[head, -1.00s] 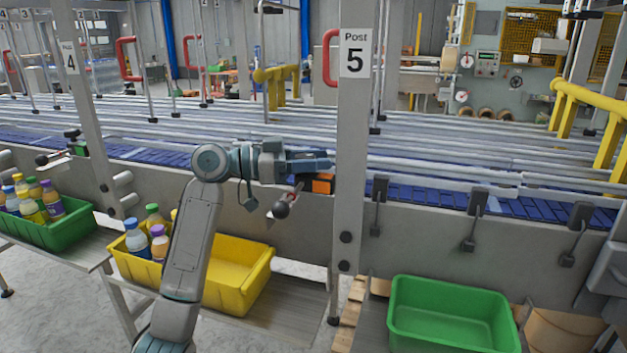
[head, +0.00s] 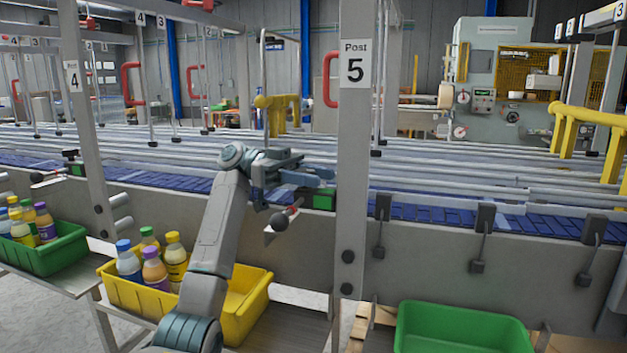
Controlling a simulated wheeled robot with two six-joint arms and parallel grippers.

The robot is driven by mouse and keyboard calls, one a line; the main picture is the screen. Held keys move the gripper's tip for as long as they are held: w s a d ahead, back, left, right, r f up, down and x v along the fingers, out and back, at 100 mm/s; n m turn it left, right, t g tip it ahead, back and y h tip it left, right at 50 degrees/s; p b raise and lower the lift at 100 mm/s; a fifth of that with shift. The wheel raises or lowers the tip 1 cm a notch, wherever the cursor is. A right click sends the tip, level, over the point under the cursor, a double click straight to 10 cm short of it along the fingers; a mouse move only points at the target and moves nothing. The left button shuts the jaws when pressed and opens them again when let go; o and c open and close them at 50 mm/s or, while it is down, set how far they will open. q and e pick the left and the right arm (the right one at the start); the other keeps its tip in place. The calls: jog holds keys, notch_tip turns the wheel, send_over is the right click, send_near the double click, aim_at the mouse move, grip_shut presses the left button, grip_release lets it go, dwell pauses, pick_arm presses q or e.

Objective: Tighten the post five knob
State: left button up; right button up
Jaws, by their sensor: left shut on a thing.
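Post 5 (head: 353,215) is the grey upright with the "Post 5" label. A block with a green face (head: 321,199) sits beside it at the conveyor's near rail. My left gripper (head: 323,179) is just above this block, close to the post, and is shut on the post five knob. The fingers hide the knob. A rod with a black ball end (head: 279,221) and a red band sticks out toward me below the wrist. My right gripper is not in view.
A yellow bin (head: 262,300) with several bottles stands below my left arm. Green bins stand at left (head: 70,255) and lower right (head: 460,320). Post 4 (head: 92,150) has a similar green block (head: 76,170). Rails and the blue conveyor (head: 440,210) run behind.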

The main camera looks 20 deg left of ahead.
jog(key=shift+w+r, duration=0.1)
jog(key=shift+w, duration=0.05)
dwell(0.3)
pick_arm(q)
jog(key=o, duration=1)
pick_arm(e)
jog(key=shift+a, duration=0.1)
